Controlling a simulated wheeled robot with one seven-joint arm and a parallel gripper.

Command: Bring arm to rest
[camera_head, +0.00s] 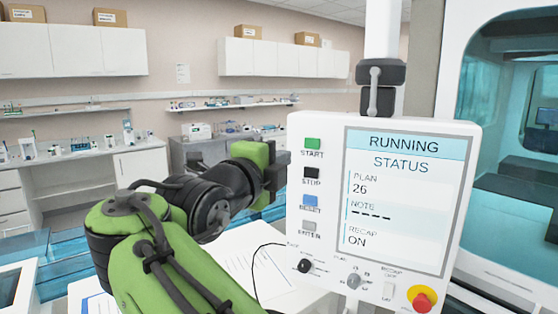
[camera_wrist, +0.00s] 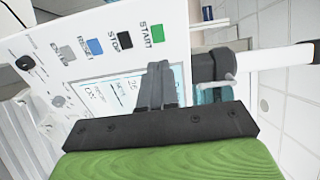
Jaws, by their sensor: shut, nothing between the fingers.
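My arm, green and black, reaches up from the bottom of the head view. My gripper (camera_head: 282,165) is just left of the control panel (camera_head: 462,200), near its START and STOP buttons. The fingers are partly hidden there by the wrist. In the wrist view the fingers of my gripper (camera_wrist: 155,75) are shut together and empty, in front of the panel screen. The panel shows RUNNING, plan 26 and recap ON. The green START button (camera_head: 313,144) and black STOP button (camera_head: 311,173) are in plain view. I cannot tell whether the fingers touch the panel.
A red emergency knob (camera_head: 422,299) sits at the panel's lower right. A white table with papers (camera_head: 245,262) lies below the arm. A glass-fronted machine (camera_head: 510,110) stands at the right. Counters and cabinets (camera_head: 70,50) line the back wall. Open space shows left of the arm.

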